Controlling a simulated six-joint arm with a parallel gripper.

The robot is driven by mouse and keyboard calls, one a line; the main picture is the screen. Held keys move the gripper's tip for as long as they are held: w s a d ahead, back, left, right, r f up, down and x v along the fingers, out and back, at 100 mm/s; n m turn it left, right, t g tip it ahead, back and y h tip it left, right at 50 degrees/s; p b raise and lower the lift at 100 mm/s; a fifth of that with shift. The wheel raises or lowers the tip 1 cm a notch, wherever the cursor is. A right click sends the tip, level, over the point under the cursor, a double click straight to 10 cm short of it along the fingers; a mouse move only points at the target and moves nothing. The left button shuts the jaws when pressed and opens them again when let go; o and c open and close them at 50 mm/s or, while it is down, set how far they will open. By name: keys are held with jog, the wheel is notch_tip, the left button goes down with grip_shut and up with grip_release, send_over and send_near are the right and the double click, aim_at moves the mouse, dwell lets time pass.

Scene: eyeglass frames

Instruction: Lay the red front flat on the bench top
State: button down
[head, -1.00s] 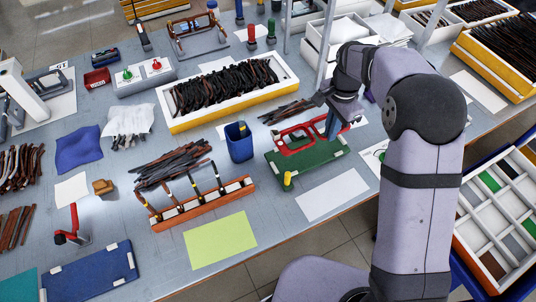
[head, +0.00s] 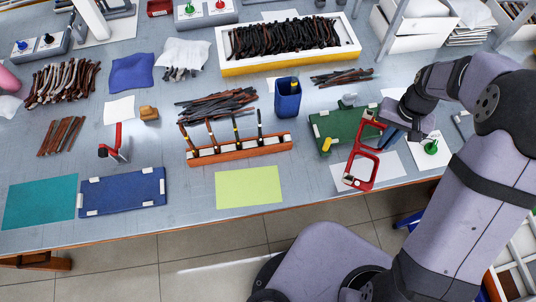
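The red front (head: 361,167), an eyeglass front with two open rims, is at my gripper (head: 384,132) on the right of the bench top (head: 310,180). My gripper is shut on its upper end. The front runs from the green mat's right edge down across a white sheet, one rim toward the bench's front edge. It looks held off the surface, but its height and tilt are hard to tell. My fingertips are small and partly hidden by the wrist.
The green mat (head: 333,123) has a yellow-topped peg (head: 326,145). The white sheet (head: 390,168) lies beneath the front. A blue cup (head: 287,102) and a wooden tool rack (head: 240,151) stand left. A lime sheet (head: 249,188) lies flat. A green knob (head: 431,147) stands right.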

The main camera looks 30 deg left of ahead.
jog(key=s+d, duration=0.3)
jog(key=d, duration=0.2)
jog(key=m, duration=1.1)
send_over(264, 198)
jog(key=shift+f+p, duration=0.4)
jog(key=shift+f, duration=1.3)
jog(key=shift+f, duration=0.1)
jog(key=shift+f, duration=2)
jog(key=shift+f, duration=0.1)
